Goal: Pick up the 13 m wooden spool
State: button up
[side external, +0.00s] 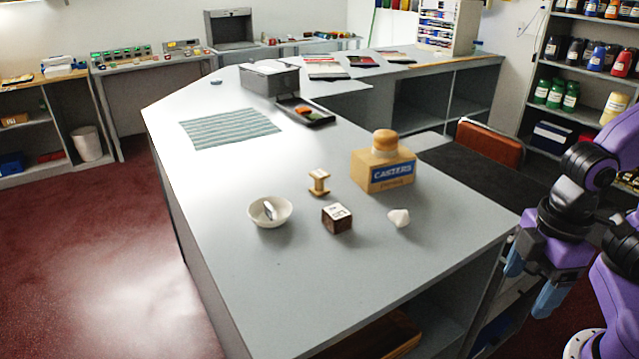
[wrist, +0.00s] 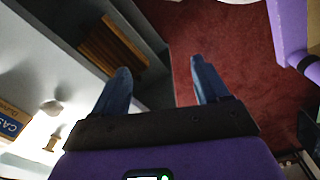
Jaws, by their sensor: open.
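A small pale wooden spool (side external: 319,182) stands on the grey counter (side external: 270,310), between the white bowl and the yellow box. No length marking on it is readable. It also shows small at the left edge of the wrist view (wrist: 52,138). My gripper (side external: 531,279) is off the counter's right side, beyond the edge and well apart from the spool. In the wrist view its two blue fingers (wrist: 160,68) are spread apart with nothing between them, over the red floor and the counter's shelf side.
Near the spool are a white bowl (side external: 270,213) holding a small object, a dark brown block (side external: 337,219) with a white-labelled top, a white lump (side external: 399,218) and a "CASTERS" box (side external: 383,172) with a round tan object on top. A striped cloth (side external: 229,128) lies farther back. The counter's front is clear.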

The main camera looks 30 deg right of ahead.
jog(key=w+d+n+t+h, duration=0.2)
jog(key=w+n+t+h, duration=0.15)
jog(key=w, duration=0.75)
jog(key=n+t+y, duration=0.4)
jog(key=n+t, duration=0.6)
jog(key=n, duration=1.1)
send_over(324, 179)
jog(key=s+d, duration=0.2)
jog(key=s, duration=1.2)
jog(key=f, duration=0.1)
jog(key=x, duration=1.1)
jog(key=a+x, duration=0.1)
jog(key=x, duration=0.5)
jog(key=shift+w+f, duration=0.15)
jog(key=shift+f, duration=0.15)
jog(key=c, duration=1)
